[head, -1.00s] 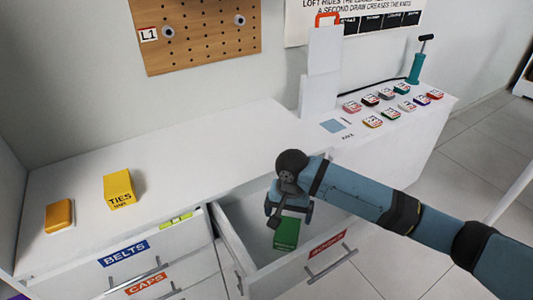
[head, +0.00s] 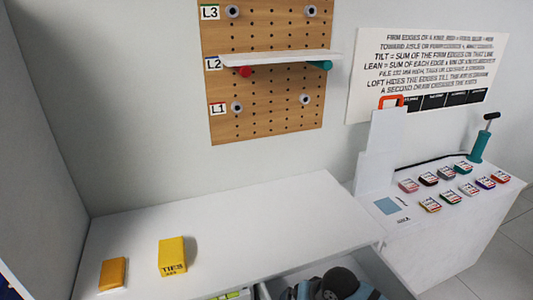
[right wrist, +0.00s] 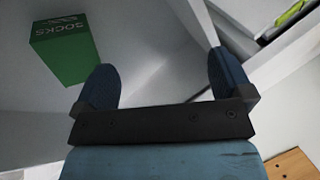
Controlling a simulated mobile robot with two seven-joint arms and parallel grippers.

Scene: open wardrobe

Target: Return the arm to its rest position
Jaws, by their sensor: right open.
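My right gripper (right wrist: 160,85) is open in the right wrist view, with its two blue fingers apart and nothing between them. A green box marked SOCKS (right wrist: 65,50) lies in the drawer beyond the left finger, apart from it. In the head view my right arm shows only at the bottom edge, over the open drawer (head: 378,272); its fingertips are hidden there. The green box is not visible in the head view. My left gripper is not in view.
The white counter (head: 235,225) bears a yellow TIES box (head: 172,256) and an orange-yellow block (head: 113,273). A pegboard (head: 265,110) with a white shelf (head: 275,61) hangs behind. Several labelled coloured pieces and a teal pump (head: 480,145) stand on the right-hand surface.

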